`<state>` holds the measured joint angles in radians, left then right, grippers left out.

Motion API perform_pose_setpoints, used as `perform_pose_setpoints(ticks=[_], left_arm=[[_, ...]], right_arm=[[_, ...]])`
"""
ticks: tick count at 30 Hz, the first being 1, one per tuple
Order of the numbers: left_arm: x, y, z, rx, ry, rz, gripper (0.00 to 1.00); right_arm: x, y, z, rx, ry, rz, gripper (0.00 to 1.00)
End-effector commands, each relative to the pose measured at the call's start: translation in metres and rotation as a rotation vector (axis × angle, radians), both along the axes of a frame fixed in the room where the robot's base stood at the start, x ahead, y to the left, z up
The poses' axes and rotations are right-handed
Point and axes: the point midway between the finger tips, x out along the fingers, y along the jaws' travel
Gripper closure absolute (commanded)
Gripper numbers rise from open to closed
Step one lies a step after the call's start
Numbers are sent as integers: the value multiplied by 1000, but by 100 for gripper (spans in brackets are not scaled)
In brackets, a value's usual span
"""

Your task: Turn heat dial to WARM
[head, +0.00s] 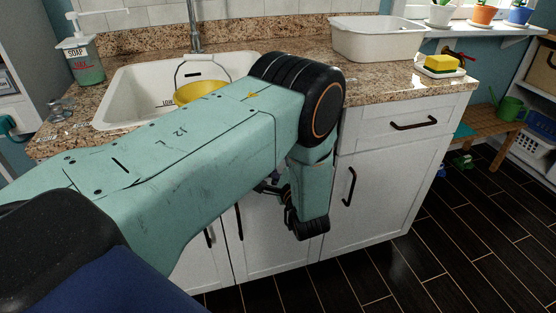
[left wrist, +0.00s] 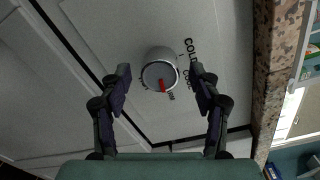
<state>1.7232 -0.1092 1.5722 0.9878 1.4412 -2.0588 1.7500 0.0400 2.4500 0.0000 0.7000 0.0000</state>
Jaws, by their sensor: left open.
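The round grey-white heat dial (left wrist: 158,65) sits on a white front panel in the left wrist view. Its red pointer (left wrist: 162,86) points toward the bottom of the picture, slightly right. The words COLD and COOL (left wrist: 187,75) show to its right; a small label by the pointer is too blurred to read surely. My left gripper (left wrist: 160,78) is open, with one finger on each side of the dial, visibly apart from it in the picture. In the head view my left arm hides the dial and most of the left gripper (head: 268,188). My right gripper is not in view.
The granite countertop (head: 385,75) has a sink (head: 125,85) with a yellow bucket (head: 190,93), a soap bottle (head: 82,52), a white tub (head: 375,40) and a yellow sponge (head: 441,62). White cabinets (head: 375,205) with dark handles stand below.

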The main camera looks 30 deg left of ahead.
Motion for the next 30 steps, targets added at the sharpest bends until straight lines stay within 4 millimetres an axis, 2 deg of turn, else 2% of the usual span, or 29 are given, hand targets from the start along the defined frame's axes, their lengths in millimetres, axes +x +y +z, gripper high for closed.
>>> perform_pose_setpoints(ticks=[8, 21, 30], left_arm=[[-3, -4, 1, 0, 0, -1, 38], [-43, -52, 2, 0, 0, -2, 38], [-49, -57, 3, 0, -1, 1, 38]], right_arm=[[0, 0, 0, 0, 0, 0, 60], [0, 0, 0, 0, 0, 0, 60], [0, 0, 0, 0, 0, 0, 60]])
